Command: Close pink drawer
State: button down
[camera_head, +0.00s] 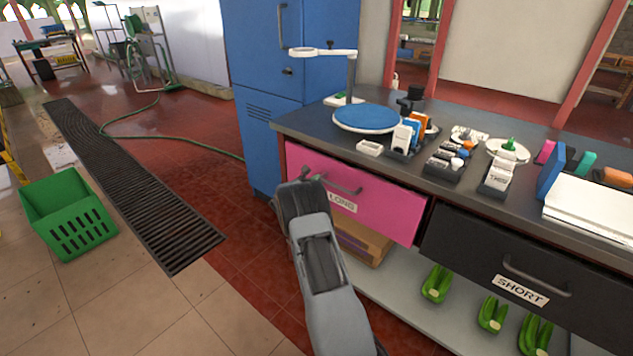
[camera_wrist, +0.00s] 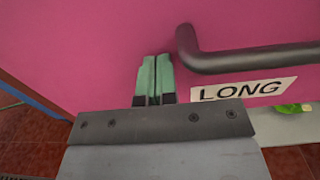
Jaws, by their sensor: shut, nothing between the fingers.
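The pink drawer (camera_head: 385,201) is in the bench on the left side, with a dark bar handle and a LONG label. Its front looks about level with the black drawer beside it, but I cannot tell whether it is fully shut. In the wrist view the pink front (camera_wrist: 100,45) fills most of the picture. My gripper (camera_wrist: 153,75) is shut and empty, its green fingertips at the pink front, just left of the handle (camera_wrist: 245,58). Whether they touch it I cannot tell. In the head view my arm hides the drawer's lower left part.
A black drawer (camera_head: 465,253) labelled SHORT is to the right. Below, a shelf (camera_head: 400,291) holds a cardboard box (camera_head: 362,242) and several green items. A blue cabinet (camera_head: 262,60) stands left of the bench. A green crate (camera_head: 70,212) stands on the open floor.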

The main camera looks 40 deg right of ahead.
jog(key=p+v, duration=0.1)
jog(key=v, duration=1.3)
jog(key=s+f+m+g+y, duration=0.3)
jog(key=s+f+m, duration=0.1)
jog(key=s+f, duration=0.1)
jog(key=s+a+r+m+g+y+p, duration=0.4)
jog(key=s+a+r+m+y+p, duration=0.15)
jog(key=s+r+m, duration=0.35)
jog(key=s+a+r+m+t+y+p, duration=0.2)
jog(key=s+a+r+y+p, duration=0.1)
jog(key=r, duration=0.6)
jog(key=s+a+r+m+t+y+p, duration=0.2)
jog(key=s+a+r+p, duration=0.4)
jog(key=r, duration=0.4)
jog(key=s+a+r+m+t+y+p, duration=0.2)
jog(key=s+a+r+m+y+p, duration=0.1)
jog(key=a+r, duration=0.5)
jog(key=s+r+y+p, duration=0.1)
jog(key=s+p, duration=0.1)
jog(key=shift+r+t+p, duration=0.3)
jog(key=shift+p, duration=0.1)
jog(key=shift+s+m, duration=0.1)
jog(key=shift+m, duration=0.2)
